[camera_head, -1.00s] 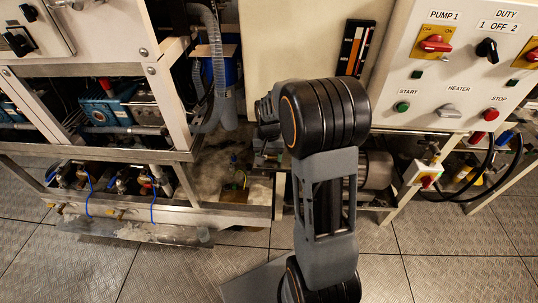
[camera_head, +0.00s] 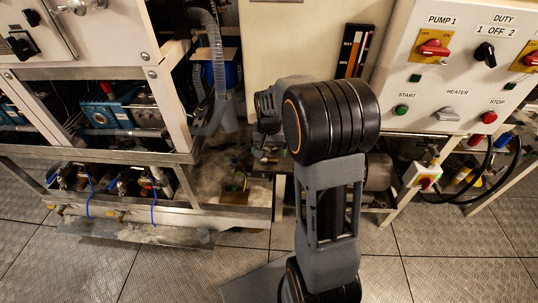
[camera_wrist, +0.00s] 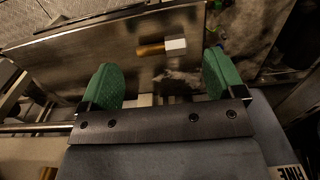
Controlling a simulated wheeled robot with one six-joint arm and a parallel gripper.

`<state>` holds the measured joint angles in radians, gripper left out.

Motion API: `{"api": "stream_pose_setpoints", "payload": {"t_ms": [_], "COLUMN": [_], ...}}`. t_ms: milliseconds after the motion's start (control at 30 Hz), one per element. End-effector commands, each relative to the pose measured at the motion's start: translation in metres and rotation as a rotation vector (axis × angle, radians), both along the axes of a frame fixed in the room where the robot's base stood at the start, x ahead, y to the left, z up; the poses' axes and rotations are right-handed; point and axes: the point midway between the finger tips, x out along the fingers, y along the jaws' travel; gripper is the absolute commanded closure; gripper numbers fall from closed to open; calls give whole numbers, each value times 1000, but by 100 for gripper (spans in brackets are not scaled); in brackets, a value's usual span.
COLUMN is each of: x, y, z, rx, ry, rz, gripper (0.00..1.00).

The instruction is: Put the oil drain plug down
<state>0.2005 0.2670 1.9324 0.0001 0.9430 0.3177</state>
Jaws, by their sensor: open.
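The oil drain plug (camera_wrist: 162,46) shows in the wrist view with a brass-coloured shank to the left and a pale, blocky head to the right. It lies on its side on a flat grey metal surface (camera_wrist: 95,45). My gripper (camera_wrist: 160,70) has two green fingers spread wide apart, with nothing between them. The plug is just beyond the fingertips and apart from both. In the head view my arm covers much of this area, and I cannot make out the plug there.
A steel frame with pumps and valves (camera_head: 120,115) stands at the left. A control panel (camera_head: 455,75) with switches is at the right, with black hoses (camera_head: 490,175) below it. The plate floor (camera_head: 430,270) in front is clear.

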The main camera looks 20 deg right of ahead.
Motion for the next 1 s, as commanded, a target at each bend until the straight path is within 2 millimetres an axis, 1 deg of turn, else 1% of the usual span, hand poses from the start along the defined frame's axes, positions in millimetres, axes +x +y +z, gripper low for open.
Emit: {"api": "stream_pose_setpoints", "payload": {"t_ms": [33,200,400,567,667,767,800,900,1000], "x": [1,1,1,-5,-22,-53,-66,-97,-123], "y": [0,0,0,4,16,35,42,57,67], "z": [14,46,71,85,95,103,104,104,100], "rx": [-1,-1,0,-2,-7,-20,-24,-36,-48], "ry": [-4,-4,-2,-10,-39,-89,-109,-157,-198], "rz": [0,0,0,17,74,170,211,308,390], "gripper": [12,12,12,12,12,12,12,12,12]}}
